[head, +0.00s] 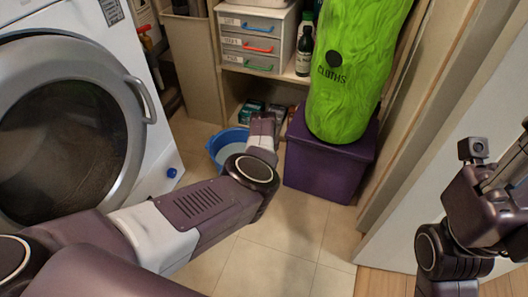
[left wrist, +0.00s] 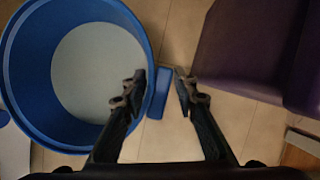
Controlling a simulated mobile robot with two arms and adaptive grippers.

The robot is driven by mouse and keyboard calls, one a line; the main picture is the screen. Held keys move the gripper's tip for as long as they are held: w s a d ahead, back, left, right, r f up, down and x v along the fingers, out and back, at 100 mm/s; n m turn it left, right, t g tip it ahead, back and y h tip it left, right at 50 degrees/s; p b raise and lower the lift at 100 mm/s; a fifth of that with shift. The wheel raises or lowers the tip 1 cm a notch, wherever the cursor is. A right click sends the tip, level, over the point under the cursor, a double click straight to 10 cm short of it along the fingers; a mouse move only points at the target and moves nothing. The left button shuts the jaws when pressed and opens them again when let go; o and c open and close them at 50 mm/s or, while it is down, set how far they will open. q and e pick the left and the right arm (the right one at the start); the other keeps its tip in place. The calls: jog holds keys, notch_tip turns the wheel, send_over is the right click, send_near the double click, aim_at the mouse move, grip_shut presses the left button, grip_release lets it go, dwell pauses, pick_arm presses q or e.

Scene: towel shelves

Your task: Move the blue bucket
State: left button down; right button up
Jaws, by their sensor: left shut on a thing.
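The blue bucket (head: 217,147) stands on the tiled floor between the washing machine and the purple box, partly hidden behind my left arm. In the left wrist view the bucket (left wrist: 14,75) is seen from above, round and open, with a pale bottom and no contents visible. My left gripper (left wrist: 162,84) is shut on its right side, with the fingertips on either side of the blue rim and a small blue tab. In the head view its fingers are hidden by my wrist. My right gripper (head: 497,185) is at the right edge, away from the bucket; its fingers are unclear.
A white washing machine (head: 148,103) stands at left. A purple box (head: 325,172) with a green cloth bag (head: 345,85) on top is close to the bucket's right. Shelves with drawers (head: 250,45) and a dark bottle (head: 304,50) are behind. Floor in front (head: 290,235) is clear.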

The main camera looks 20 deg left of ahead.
pick_arm(q)
jog(key=shift+s+d+f, duration=0.1)
jog(key=shift+d, duration=0.35)
jog(key=c, duration=1.5)
grip_release()
jog(key=shift+o, duration=0.2)
jog(key=shift+a, duration=0.15)
jog(key=shift+a, duration=0.1)
jog(key=shift+a, duration=0.1)
